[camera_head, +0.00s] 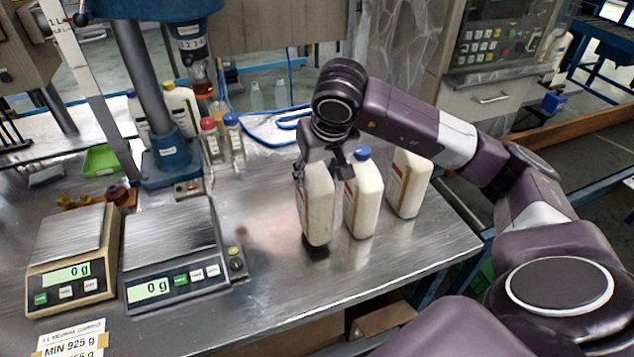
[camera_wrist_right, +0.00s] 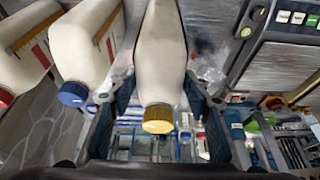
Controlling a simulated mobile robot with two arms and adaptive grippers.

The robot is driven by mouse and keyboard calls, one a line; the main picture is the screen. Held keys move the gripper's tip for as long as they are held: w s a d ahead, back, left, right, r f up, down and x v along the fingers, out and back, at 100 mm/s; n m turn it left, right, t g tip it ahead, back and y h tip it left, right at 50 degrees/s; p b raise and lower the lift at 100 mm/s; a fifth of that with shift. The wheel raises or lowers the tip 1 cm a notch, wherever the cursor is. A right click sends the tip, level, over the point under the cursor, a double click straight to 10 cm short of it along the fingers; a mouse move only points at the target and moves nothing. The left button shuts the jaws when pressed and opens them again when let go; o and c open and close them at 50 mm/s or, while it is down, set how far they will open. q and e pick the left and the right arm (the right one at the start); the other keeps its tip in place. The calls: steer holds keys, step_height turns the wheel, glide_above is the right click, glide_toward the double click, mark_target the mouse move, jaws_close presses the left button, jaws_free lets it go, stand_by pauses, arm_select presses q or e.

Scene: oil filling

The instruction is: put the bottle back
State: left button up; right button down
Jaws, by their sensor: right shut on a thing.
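My right gripper (camera_head: 326,166) is shut on a cream bottle (camera_head: 317,207) near its top. The wrist view shows that bottle (camera_wrist_right: 162,55) between the two fingers, with a gold-yellow cap. In the head view the gripper hides its cap. The bottle is roughly upright, with a dark shadow under its base; it looks slightly above the metal table (camera_head: 270,285), though contact is hard to tell. My left gripper is not in view.
A blue-capped bottle (camera_head: 362,200) stands close to the right of the held one, and another cream bottle (camera_head: 409,183) stands farther right. Two scales (camera_head: 172,240) and a blue drill-like stand (camera_head: 172,160) are at the left. The table front centre is clear.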

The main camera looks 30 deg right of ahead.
steer(key=shift+d+f, duration=0.1)
steer(key=shift+f, duration=1.4)
steer(key=shift+f, duration=0.1)
steer(key=c, duration=1)
jaws_free()
steer(key=shift+s, duration=0.1)
steer(key=shift+c, duration=0.2)
steer(key=shift+r, duration=0.2)
steer(key=b+v, duration=0.1)
steer(key=v, duration=1)
steer(key=shift+s+r, duration=0.25)
steer(key=shift+r, duration=0.05)
